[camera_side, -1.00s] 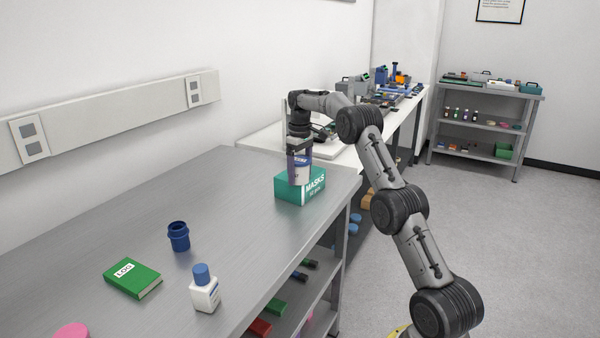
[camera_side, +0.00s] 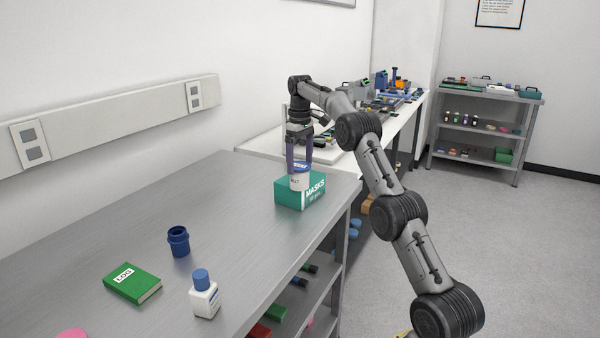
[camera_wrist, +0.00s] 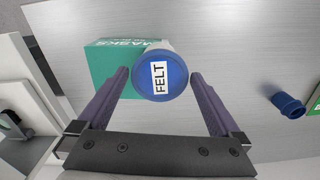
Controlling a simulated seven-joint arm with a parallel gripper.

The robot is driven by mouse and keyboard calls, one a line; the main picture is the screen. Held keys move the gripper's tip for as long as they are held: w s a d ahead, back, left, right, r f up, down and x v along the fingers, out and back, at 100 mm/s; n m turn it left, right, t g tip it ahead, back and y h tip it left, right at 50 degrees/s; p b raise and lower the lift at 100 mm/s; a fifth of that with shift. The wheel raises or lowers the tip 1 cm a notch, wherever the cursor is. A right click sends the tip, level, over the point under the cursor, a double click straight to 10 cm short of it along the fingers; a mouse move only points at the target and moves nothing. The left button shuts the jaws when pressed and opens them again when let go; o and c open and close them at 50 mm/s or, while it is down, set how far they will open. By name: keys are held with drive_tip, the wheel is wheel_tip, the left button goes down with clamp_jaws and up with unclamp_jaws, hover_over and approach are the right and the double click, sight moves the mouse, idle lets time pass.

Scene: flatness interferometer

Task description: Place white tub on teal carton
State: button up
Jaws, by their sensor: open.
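The white tub (camera_side: 299,182) with a blue lid stands upright on top of the teal carton (camera_side: 291,197), which is lettered MASKS. In the wrist view the tub's blue lid (camera_wrist: 161,77) reads FELT, and the teal carton (camera_wrist: 107,60) shows beneath it. My gripper (camera_side: 299,168) is above the tub, its fingers on either side of the lid. In the wrist view my gripper (camera_wrist: 158,80) is open, with a gap between each finger and the lid. The tub's underside is hidden.
A dark blue cup (camera_side: 179,241), a green book (camera_side: 132,283) and a white bottle with a blue cap (camera_side: 204,295) stand nearer on the steel bench. The bench between them and the carton is clear. A white bench with equipment (camera_side: 385,108) lies behind.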

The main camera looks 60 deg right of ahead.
drive_tip(key=shift+r, duration=1)
drive_tip(key=shift+a+r, duration=0.35)
drive_tip(key=s+a+r+t, duration=0.1)
drive_tip(key=s+a+r, duration=0.25)
drive_tip(key=a, duration=0.35)
drive_tip(key=s+a+r+n+t+h, duration=0.1)
drive_tip(key=s+a+r, duration=0.1)
drive_tip(key=a+r, duration=0.35)
drive_tip(key=s+a+r+t, duration=0.1)
drive_tip(key=s+a+r, duration=0.15)
drive_tip(key=a, duration=0.65)
drive_tip(key=s+a+f+t, duration=0.1)
drive_tip(key=s+a+f, duration=0.3)
drive_tip(key=s, duration=0.3)
drive_tip(key=s+a+f, duration=0.4)
drive_tip(key=s+a, duration=0.1)
drive_tip(key=s, duration=0.2)
drive_tip(key=s+a+f+t+y, duration=0.1)
drive_tip(key=s+a+f, duration=0.2)
drive_tip(key=s, duration=0.5)
drive_tip(key=shift+a+f+n+t, duration=0.3)
drive_tip(key=shift+a+f+n, duration=0.1)
drive_tip(key=shift+a, duration=0.35)
